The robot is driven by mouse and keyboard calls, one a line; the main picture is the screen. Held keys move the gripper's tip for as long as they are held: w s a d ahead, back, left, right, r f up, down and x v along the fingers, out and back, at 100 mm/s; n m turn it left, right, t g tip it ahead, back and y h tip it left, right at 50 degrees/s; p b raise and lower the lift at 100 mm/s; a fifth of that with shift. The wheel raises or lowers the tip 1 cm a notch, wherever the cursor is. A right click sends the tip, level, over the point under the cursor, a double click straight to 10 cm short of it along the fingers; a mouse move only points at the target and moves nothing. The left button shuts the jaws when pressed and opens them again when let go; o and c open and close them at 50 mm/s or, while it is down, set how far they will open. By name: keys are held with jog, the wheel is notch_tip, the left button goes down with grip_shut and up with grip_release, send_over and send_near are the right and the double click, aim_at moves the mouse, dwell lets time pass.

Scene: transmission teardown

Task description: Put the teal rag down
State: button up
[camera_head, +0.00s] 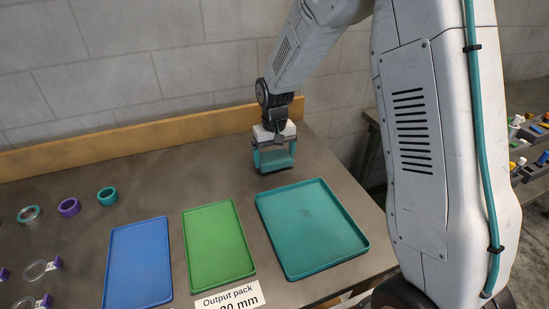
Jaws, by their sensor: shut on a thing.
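My gripper (273,155) is at the back of the workbench, above and behind the teal tray. It is shut on the teal rag (274,160), which shows as a teal band between and around the fingers. The fingertips are small in this view. I cannot tell whether the rag touches the bench top or hangs just above it.
A teal tray (357,242), a green tray (219,272) and a blue tray (139,262) lie on the workbench (170,197), all looking empty. Several rings, including a purple ring (69,207), lie at left. A wooden ledge (130,137) runs along the back. Bare bench lies left of my gripper.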

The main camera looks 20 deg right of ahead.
aim_at(275, 157)
jog(key=shift+f, duration=0.4)
jog(key=shift+f, duration=0.2)
jog(key=o, duration=0.9)
jog(key=shift+c, duration=0.2)
jog(key=shift+r, duration=0.15)
notch_tip(275, 157, up, 12)
